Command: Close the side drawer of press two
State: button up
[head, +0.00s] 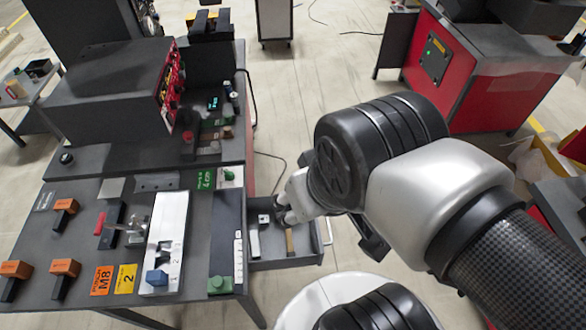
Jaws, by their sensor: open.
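The side drawer (300,262) sticks out open from the right side of the dark press bench (200,308). Its thin handle (328,232) is at its right end. Several small parts lie inside, including a brown bar (290,243) and a pale block. My gripper (283,209) is open, over the far part of the drawer; whether it touches anything there is unclear. My arm comes in from the right and hides part of the drawer's far side. A yellow label with a 2 (125,279) lies on the bench top.
The bench carries orange-handled tools (65,268), a white fixture plate (166,240) and a dark machine housing (105,88) at the back. A red machine (440,55) stands at the back right. Open floor with cables lies between them.

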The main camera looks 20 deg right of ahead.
aim_at(309, 244)
jog(key=k+l+u, duration=0.15)
jog(key=l, duration=0.3)
jog(key=k+l+u, duration=0.1)
jog(key=k+l, duration=0.25)
jog(key=k+l+u, duration=0.15)
jog(key=l, duration=0.3)
jog(key=l+u, duration=0.2)
jog(key=l, duration=0.25)
